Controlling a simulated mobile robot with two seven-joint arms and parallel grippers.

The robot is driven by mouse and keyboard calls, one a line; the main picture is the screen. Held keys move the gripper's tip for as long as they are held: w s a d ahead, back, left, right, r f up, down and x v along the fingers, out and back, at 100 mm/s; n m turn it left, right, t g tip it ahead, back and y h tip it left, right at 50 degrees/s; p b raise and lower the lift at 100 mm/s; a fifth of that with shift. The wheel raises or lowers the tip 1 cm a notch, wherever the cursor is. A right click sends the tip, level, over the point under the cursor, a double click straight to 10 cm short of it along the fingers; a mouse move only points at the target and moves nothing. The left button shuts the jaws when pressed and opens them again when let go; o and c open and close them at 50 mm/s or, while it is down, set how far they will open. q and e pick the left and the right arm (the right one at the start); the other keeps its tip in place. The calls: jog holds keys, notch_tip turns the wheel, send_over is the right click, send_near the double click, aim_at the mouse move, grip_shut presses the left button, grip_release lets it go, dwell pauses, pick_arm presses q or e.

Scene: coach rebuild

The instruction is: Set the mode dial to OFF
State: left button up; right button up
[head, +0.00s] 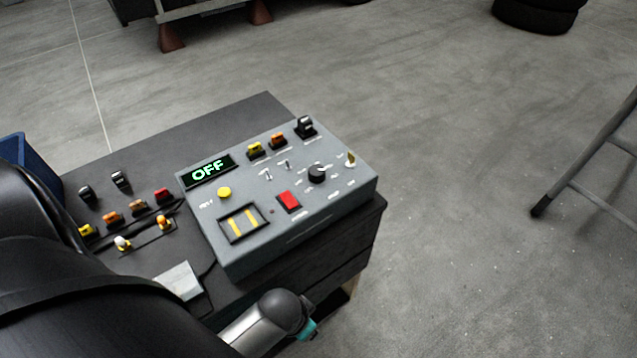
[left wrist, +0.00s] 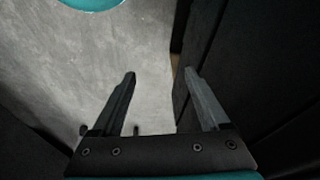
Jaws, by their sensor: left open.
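The grey control box (head: 230,255) sits on a dark cabinet, and its display (head: 208,171) reads OFF in green letters. The round black dial (head: 317,173) is on the right part of its sloped face, with small labels around it too small to read. My left arm comes in from the lower left in the head view; its gripper fingers are hidden there. In the left wrist view my left gripper (left wrist: 165,88) is open and empty, pointing down toward the floor beside a dark vertical surface. It is apart from the dial. My right gripper is not in view.
The box also carries a red rocker (head: 289,202), a yellow button (head: 224,193), small toggles and a striped guarded panel (head: 243,224). Several coloured connectors lie on the cabinet top (head: 150,158) to the left. A blue bin (head: 22,155) stands at the left edge.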

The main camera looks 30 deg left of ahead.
pick_arm(q)
jog(key=w+r+m+h+p, duration=0.1)
jog(key=w+r+m, duration=0.25)
jog(key=r, duration=0.55)
jog(key=w+r+m+h+p, duration=0.15)
jog(key=w+r, duration=0.35)
jog(key=r, duration=0.5)
jog(key=w+a+r+m, duration=0.1)
jog(key=w+a+r, duration=0.2)
jog(key=w+a+r+m, duration=0.2)
jog(key=w+a+r, duration=0.1)
jog(key=a, duration=0.1)
jog(key=shift+w+r, duration=0.15)
jog(key=shift+r, duration=0.05)
send_near(316, 170)
jog(key=shift+n, duration=0.3)
jog(key=b+x, duration=0.1)
jog(key=x, duration=0.7)
jog(key=shift+w+f, duration=0.1)
jog(key=shift+f, duration=0.2)
grip_shut()
